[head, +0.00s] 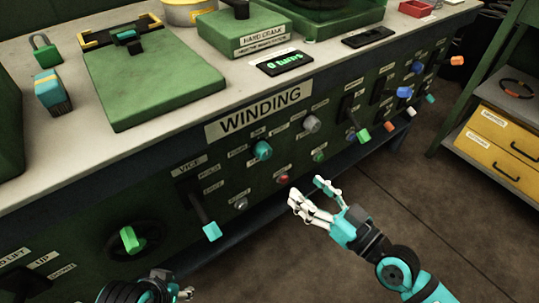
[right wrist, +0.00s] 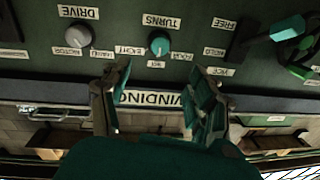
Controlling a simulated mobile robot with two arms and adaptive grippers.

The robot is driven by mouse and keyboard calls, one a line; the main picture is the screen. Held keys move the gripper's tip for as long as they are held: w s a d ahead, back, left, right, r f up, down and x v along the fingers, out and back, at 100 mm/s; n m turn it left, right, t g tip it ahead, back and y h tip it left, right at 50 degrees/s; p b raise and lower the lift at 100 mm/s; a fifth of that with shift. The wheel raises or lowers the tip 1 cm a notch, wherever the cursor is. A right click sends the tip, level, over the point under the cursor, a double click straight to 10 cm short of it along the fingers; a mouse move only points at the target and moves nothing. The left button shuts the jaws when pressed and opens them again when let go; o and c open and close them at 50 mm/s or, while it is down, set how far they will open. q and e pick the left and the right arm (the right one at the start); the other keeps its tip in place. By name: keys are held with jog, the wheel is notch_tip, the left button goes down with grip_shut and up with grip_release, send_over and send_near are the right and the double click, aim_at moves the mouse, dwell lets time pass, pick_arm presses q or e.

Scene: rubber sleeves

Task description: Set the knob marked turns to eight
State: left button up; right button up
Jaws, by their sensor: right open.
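The turns knob (head: 263,150) is a round teal knob on the green front panel, below the WINDING sign. In the right wrist view, which is upside down, the turns knob (right wrist: 159,43) has a TURNS label and position labels around it, EIGHT on its left and FOUR on its right. I cannot tell surely where its pointer is. My right gripper (head: 308,190) is open and empty, in front of the panel, below and right of the knob. In the right wrist view its fingers (right wrist: 160,85) are apart from the knob. My left gripper (head: 185,294) is mostly cut off at the bottom edge.
A grey drive knob (head: 311,124) sits right of the turns knob. The vice lever (head: 211,231) juts out at lower left, near a green-handled wheel (head: 130,240). Other levers (head: 363,134) stick out further right. A display (head: 286,62) on the bench reads 0 turns. Floor in front is clear.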

aim_at(267, 156)
pick_arm(q)
jog(key=shift+s+a+g, duration=0.15)
jog(key=shift+s+g, duration=0.15)
jog(key=shift+s, duration=0.2)
pick_arm(e)
jog(key=x, duration=1.3)
jog(key=shift+w+a+f, duration=0.1)
jog(key=shift+w+a, duration=0.05)
jog(key=shift+w, duration=0.1)
jog(key=shift+c, duration=0.3)
jog(key=c, duration=1.1)
jog(key=shift+m, duration=0.3)
jog(key=m, duration=0.4)
jog(key=shift+m, duration=0.4)
pick_arm(q)
jog(key=shift+r+p, duration=0.3)
jog(key=shift+p, duration=0.1)
pick_arm(e)
jog(key=m+t, duration=0.1)
jog(key=m, duration=0.4)
jog(key=shift+m, duration=0.4)
jog(key=o, duration=1.2)
jog(key=shift+c, duration=0.2)
